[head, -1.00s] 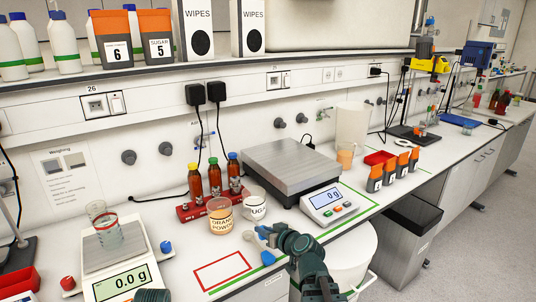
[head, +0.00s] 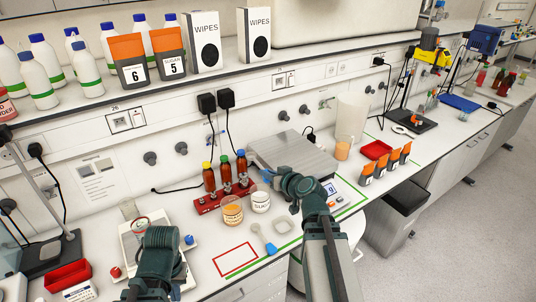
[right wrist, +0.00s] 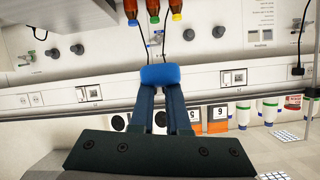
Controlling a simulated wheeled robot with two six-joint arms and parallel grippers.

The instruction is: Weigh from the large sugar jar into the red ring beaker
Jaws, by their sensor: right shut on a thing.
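The sugar jar (head: 261,203), white with a SUGAR label, stands on the bench beside the orange powder jar (head: 232,211). The red ring beaker (head: 141,222) is on the small balance (head: 128,240) at left, partly hidden by my left arm. My left gripper (head: 150,237) is by the balance; its fingertips are hidden. My right gripper (head: 268,177) is raised above the sugar jar, in front of the large balance. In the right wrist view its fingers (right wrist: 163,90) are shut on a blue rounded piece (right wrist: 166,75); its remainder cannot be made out.
Brown bottles stand in a red rack (head: 222,197). The large balance (head: 290,152) is behind my right arm. A red outlined rectangle (head: 236,260) on the bench is empty.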

